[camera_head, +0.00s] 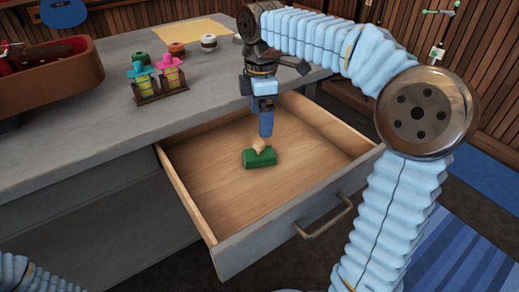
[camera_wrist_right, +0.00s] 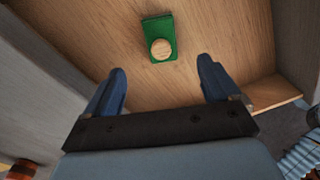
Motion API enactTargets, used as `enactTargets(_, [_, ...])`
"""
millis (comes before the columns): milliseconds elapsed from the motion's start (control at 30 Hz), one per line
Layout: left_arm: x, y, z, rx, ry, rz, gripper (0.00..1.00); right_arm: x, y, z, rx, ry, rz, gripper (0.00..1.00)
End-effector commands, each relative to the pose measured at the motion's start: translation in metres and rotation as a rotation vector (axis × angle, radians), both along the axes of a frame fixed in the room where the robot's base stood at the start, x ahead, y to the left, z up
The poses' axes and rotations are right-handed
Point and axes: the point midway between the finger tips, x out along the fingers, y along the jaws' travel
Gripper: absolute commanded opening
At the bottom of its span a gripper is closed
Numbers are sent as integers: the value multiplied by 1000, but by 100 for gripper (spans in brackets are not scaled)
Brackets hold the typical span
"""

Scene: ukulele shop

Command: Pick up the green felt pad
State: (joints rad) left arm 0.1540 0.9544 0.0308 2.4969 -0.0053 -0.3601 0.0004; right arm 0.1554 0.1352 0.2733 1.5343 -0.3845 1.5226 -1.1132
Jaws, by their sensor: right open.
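The green felt pad (camera_head: 258,160) lies flat on the bottom of an open wooden drawer (camera_head: 215,175), with a small round wooden knob (camera_head: 259,145) on its top. The right wrist view shows the pad (camera_wrist_right: 150,39) and its knob (camera_wrist_right: 161,49) ahead of the fingertips. My right gripper (camera_head: 265,134) points down into the drawer above the pad. In the right wrist view the right gripper (camera_wrist_right: 159,82) has its two blue fingers wide apart with nothing between them. My left gripper is out of view; only part of my left arm shows at the lower left corner.
The drawer's walls and its front with a metal handle (camera_head: 323,218) surround the pad.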

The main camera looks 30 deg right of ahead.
Motion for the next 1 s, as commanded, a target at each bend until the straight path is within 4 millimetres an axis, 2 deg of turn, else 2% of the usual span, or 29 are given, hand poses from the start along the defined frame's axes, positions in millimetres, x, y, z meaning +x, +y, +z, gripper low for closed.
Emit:
enactTargets(33, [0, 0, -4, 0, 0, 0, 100, -1, -1, -14, -1, 4, -1, 89])
enactTargets(200, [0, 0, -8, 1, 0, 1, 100, 0, 0, -47, 0, 3, -2, 89])
enactTargets(467, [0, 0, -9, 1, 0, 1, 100, 0, 1, -71, 0, 2, -1, 89])
enactTargets(700, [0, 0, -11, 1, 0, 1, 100, 1, 4, -107, 0, 3, -1, 89])
enactTargets(1000, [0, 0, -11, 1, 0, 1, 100, 1, 4, -113, 0, 0, -1, 89])
